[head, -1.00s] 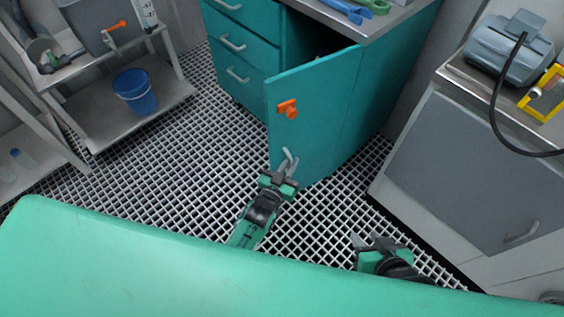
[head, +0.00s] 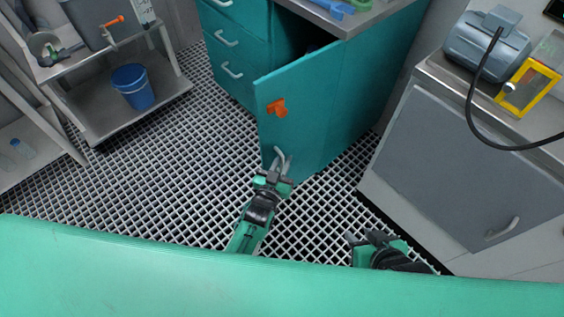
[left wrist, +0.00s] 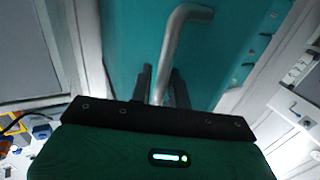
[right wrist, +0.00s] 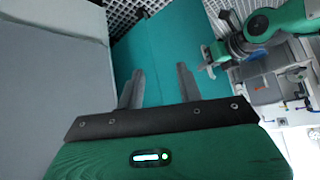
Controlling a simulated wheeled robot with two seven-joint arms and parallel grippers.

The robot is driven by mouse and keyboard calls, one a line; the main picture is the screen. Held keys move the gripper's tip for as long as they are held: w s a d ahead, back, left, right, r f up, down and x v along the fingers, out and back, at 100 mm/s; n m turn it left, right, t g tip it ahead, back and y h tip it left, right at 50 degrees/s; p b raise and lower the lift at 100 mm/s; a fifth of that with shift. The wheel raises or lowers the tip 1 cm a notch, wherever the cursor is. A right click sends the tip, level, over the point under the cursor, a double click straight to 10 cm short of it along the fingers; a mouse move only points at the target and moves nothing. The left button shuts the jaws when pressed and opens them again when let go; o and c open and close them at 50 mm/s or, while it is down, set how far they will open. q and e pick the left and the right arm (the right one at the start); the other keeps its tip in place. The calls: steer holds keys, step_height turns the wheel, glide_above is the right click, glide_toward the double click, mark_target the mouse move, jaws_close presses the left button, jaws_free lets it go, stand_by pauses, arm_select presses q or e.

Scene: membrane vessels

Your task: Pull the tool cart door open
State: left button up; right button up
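The teal tool cart door (head: 310,115) stands ajar, with a dark gap behind its top edge. An orange latch (head: 277,107) is on its outer face. A grey bar handle (head: 279,156) is low on the door near its free edge. My left gripper (head: 273,174) is at this handle. In the left wrist view, the fingers (left wrist: 161,88) lie on both sides of the handle bar (left wrist: 178,35), closed around it with little gap. My right gripper (head: 367,238) is low, away from the door. In the right wrist view its fingers (right wrist: 158,90) are apart and empty, facing the teal panel.
Teal drawers (head: 232,50) are left of the door. A grey cabinet (head: 450,160) with a blue-grey machine (head: 487,45) on top stands right. A shelf rack with a blue bucket (head: 133,87) is left. Open grating floor (head: 170,170) lies between rack and cart.

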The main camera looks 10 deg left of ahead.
arm_select(q)
steer(key=shift+s, duration=0.1)
